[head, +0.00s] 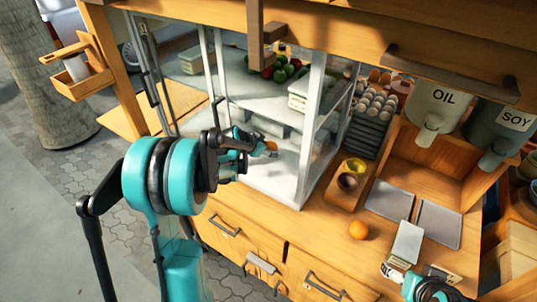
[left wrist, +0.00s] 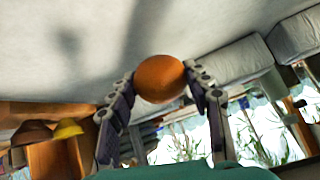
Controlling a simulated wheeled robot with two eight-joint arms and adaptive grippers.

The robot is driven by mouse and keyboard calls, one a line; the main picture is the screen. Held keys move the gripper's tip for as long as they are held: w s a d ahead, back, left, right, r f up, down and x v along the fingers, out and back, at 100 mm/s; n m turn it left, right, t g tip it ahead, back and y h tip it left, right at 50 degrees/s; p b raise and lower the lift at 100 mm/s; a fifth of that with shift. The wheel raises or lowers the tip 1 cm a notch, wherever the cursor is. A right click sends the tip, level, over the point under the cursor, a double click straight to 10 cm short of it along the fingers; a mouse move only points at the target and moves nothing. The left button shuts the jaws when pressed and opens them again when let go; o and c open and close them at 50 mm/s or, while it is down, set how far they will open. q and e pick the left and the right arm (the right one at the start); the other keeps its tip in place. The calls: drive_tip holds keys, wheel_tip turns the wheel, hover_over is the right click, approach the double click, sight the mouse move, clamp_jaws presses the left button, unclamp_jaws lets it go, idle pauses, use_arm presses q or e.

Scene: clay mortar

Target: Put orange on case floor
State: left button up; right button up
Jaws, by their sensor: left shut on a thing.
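My left gripper (head: 262,149) reaches into the glass case from its open left side. It is shut on an orange (head: 271,146). In the left wrist view the orange (left wrist: 160,79) sits between the two fingertips of the gripper (left wrist: 160,90). The pale case floor (head: 278,180) shows around the gripper in the head view. In the left wrist view the same pale surface (left wrist: 60,50) carries shadows, and I cannot tell whether the orange touches it. My right gripper (head: 402,276) is low at the right, over the counter; its jaws are unclear.
A second orange (head: 359,230) lies on the wooden counter. An upper case shelf (head: 250,90) holds fruit and vegetables. The case's front corner post (head: 309,130) stands right of my left gripper. Cups, grey boards (head: 438,224), and OIL (head: 434,103) and SOY (head: 497,125) containers are to the right.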

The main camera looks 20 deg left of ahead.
use_arm(q)
drive_tip(key=shift+w+f+b, duration=0.25)
drive_tip(key=shift+f+b, duration=0.2)
drive_tip(key=shift+f, duration=0.65)
drive_tip(key=shift+r, duration=0.2)
drive_tip(key=o, duration=1.3)
drive_tip(key=shift+f, duration=0.15)
drive_tip(key=p+v, duration=0.4)
drive_tip(key=v, duration=0.7)
drive_tip(key=s+d+r+n+g, duration=0.15)
drive_tip(key=s+d+r, duration=0.35)
drive_tip(key=s+d, duration=0.7)
drive_tip(key=s+d+n, duration=0.1)
drive_tip(key=s, duration=0.3)
drive_tip(key=s+d+n+y, duration=0.1)
drive_tip(key=s, duration=0.2)
drive_tip(key=s+d+f+n, duration=0.1)
drive_tip(key=s+d, duration=0.1)
drive_tip(key=s, duration=0.2)
drive_tip(key=shift+s+f+n+y, duration=0.15)
drive_tip(key=shift+s+n+y, duration=0.1)
drive_tip(key=shift+s+y, duration=0.15)
